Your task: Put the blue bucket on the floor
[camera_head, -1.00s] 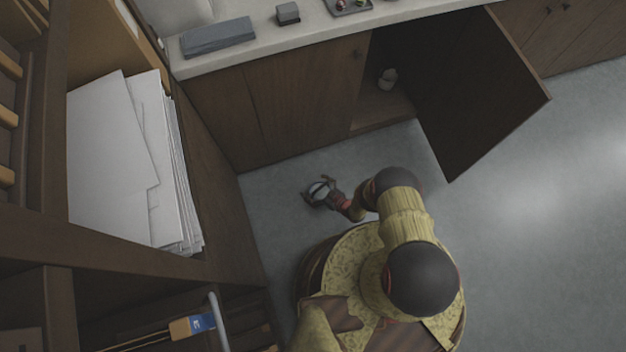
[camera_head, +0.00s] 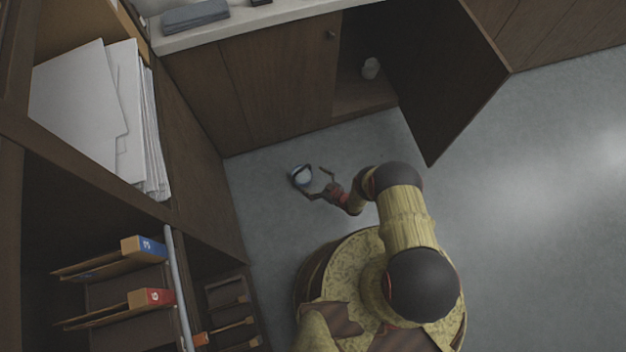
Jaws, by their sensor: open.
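The small blue bucket (camera_head: 301,177), pale on its top, appears to stand upright on the grey floor (camera_head: 270,190) in front of the wooden cabinet. My gripper (camera_head: 318,181) is low over the floor, just right of the bucket, with its fingers spread. The bucket lies at or just past the fingertips, and the gripper is not closed on it. Whether a fingertip touches the bucket is too small to tell.
A shelf unit with papers (camera_head: 85,108) and binders (camera_head: 150,298) stands at the left. The floor at the right is clear.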

